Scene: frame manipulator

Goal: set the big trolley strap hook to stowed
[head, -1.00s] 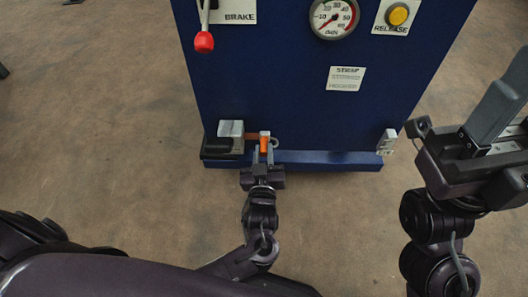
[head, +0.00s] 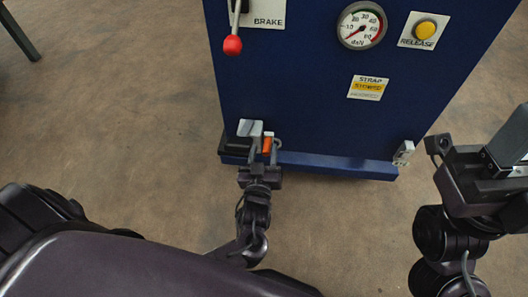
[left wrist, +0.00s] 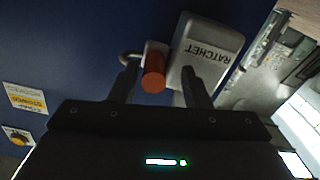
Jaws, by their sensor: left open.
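The strap hook, with an orange grip (head: 267,144), sits close beside the grey ratchet block at the lower left of the blue trolley (head: 300,115). In the left wrist view the orange grip (left wrist: 153,72) shows between my fingers, with a grey curled hook end beside it. My left gripper (head: 264,148) is open around the grip; its fingers (left wrist: 160,85) stand apart from it. The strap label (head: 368,87) has its STOWED line lit yellow. My right gripper (head: 508,150) is at the right edge, partly cut off and away from the trolley.
The ratchet (head: 249,128) stands immediately left of the hook, near one left finger. A grey bracket (head: 403,152) is at the trolley's lower right. Above are a red-knobbed brake lever (head: 233,44), a gauge (head: 361,25) and a yellow release button (head: 425,28). The floor in front is clear.

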